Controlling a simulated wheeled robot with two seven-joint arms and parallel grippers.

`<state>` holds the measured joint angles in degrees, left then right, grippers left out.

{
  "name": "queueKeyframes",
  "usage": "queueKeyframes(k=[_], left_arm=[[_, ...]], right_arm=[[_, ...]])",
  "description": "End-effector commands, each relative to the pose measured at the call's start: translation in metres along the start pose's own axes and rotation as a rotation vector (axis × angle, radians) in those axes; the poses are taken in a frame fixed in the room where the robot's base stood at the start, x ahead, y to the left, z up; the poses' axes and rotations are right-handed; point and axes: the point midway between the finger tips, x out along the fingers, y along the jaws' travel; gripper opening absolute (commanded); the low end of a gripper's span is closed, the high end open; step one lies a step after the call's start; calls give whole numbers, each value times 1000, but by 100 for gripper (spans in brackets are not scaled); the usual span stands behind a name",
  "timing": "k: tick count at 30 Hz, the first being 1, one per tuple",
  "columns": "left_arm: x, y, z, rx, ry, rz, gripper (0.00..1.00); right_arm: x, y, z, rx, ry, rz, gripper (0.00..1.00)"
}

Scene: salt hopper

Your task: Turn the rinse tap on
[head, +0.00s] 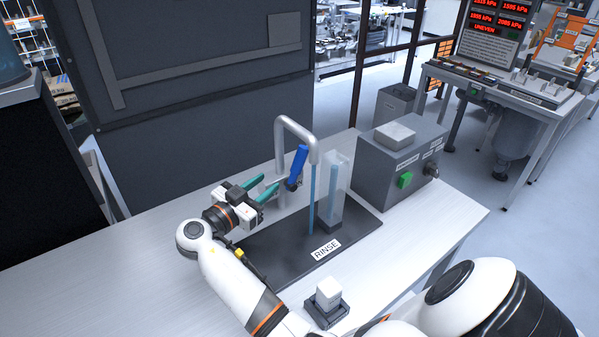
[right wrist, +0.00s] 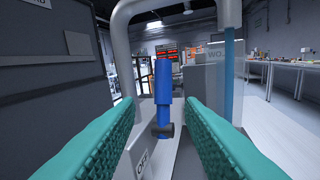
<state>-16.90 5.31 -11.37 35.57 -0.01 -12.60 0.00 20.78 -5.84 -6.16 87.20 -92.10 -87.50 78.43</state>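The rinse tap (head: 283,150) is a grey gooseneck pipe standing on a dark mat marked RINSE. Its blue lever (head: 297,167) tilts a little in the head view. In the right wrist view the blue lever (right wrist: 163,82) stands upright, and a label reading OFF (right wrist: 142,165) is below it. A thin blue stream (head: 312,200) runs from the spout down towards the mat. My right gripper (head: 270,184) is open and empty. Its teal fingers point at the lever, which shows between and beyond the fingertips, apart from them. My left gripper is not in view.
A clear upright container (head: 337,188) stands right of the stream. A grey box (head: 398,165) with a green button is further right. A small block on a dark base (head: 327,298) sits at the front. A dark panel (head: 200,90) rises behind the table. The table's left part is clear.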

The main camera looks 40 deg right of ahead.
Motion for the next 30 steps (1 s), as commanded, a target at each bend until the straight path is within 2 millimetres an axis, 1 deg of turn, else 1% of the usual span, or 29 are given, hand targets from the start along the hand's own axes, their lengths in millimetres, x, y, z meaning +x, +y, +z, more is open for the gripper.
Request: queueKeyframes(k=[2, 4, 8, 12, 14, 18, 22, 25, 30], left_arm=[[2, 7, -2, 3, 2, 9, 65], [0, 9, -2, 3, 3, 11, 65], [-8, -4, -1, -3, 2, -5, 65], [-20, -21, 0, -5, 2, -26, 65], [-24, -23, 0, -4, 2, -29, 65], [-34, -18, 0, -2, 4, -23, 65], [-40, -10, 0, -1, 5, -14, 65], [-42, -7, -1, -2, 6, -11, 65], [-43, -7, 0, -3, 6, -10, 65]], right_arm=[[3, 0, -2, -2, -6, 9, 35], [6, 1, -2, -3, -9, 13, 35], [21, 2, 1, -3, -9, 14, 35], [48, 2, 3, -5, -10, 12, 35], [60, 2, 3, -5, -10, 12, 35], [88, 3, 3, -4, -10, 12, 35], [107, 3, 2, -4, -9, 14, 35], [116, 3, 0, -3, -7, 13, 35], [122, 3, -1, -2, -6, 14, 35]])
